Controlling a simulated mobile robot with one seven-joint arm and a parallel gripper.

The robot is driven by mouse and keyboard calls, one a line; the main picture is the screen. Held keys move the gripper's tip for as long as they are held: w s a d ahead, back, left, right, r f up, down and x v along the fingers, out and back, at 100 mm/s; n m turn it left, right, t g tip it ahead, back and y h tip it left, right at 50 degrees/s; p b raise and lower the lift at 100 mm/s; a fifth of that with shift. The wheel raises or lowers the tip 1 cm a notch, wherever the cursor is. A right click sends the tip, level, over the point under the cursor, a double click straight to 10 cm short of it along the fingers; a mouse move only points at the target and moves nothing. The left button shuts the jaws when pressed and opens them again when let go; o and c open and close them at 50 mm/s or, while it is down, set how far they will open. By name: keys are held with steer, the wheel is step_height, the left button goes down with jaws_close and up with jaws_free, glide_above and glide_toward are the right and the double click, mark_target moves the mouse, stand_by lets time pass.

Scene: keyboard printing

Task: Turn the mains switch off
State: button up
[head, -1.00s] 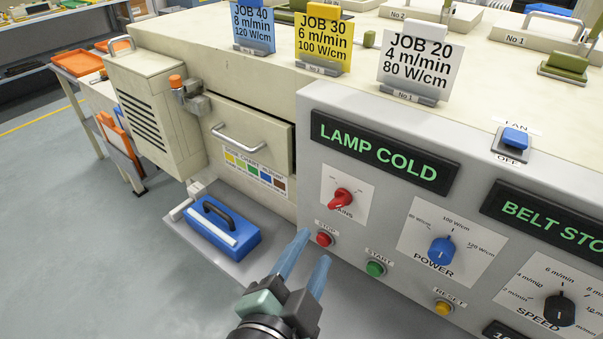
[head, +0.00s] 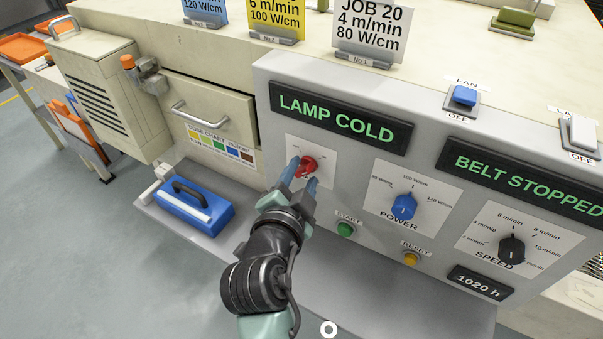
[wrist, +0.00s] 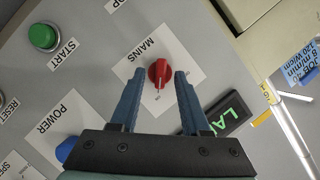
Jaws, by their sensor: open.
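The mains switch is a red rotary knob (head: 306,166) on a white plate marked MAINS on the grey control panel. It also shows in the wrist view (wrist: 159,73), between the tips of my fingers. My gripper (head: 302,175) is at the switch, with one blue finger on each side of the knob. In the wrist view my gripper (wrist: 159,78) is open, with a gap between each finger and the knob. The display above (head: 340,117) reads LAMP COLD. The red stop button is hidden behind my gripper in the head view.
Close by on the panel are the green start button (head: 346,229), the blue power knob (head: 404,206) and the yellow reset button (head: 411,259). Further right are the black speed knob (head: 511,249) and a BELT STOPPED display (head: 520,177). A blue handled block (head: 195,208) lies on the shelf to the left.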

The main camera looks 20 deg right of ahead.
steer(key=shift+c, duration=0.2)
jaws_close()
steer(key=shift+r+n, duration=0.1)
steer(key=shift+n, duration=0.2)
steer(key=shift+w+a+r+n+g+h+p, duration=0.15)
steer(key=shift+n+g+h+p, duration=0.15)
steer(key=shift+n+g+p, duration=0.4)
steer(key=n+g+p, duration=0.1)
steer(key=n+g+h+p, duration=0.1)
steer(key=n, duration=0.1)
steer(key=shift+w+a+n, duration=0.1)
steer(key=shift+w+n, duration=0.1)
steer(key=shift+n, duration=0.1)
steer(key=n+g+h, duration=0.1)
steer(key=n+g, duration=0.1)
steer(key=n, duration=0.1)
steer(key=shift+w+a+n+h+p, duration=0.2)
steer(key=shift+n+h+p, duration=0.1)
steer(key=shift+h+p, duration=0.1)
steer(key=n+h, duration=0.1)
steer(key=n+g, duration=0.1)
steer(key=n, duration=0.1)
steer(key=shift+w+f+h, duration=0.1)
steer(key=shift+f+h, duration=0.2)
steer(key=shift+h, duration=0.1)
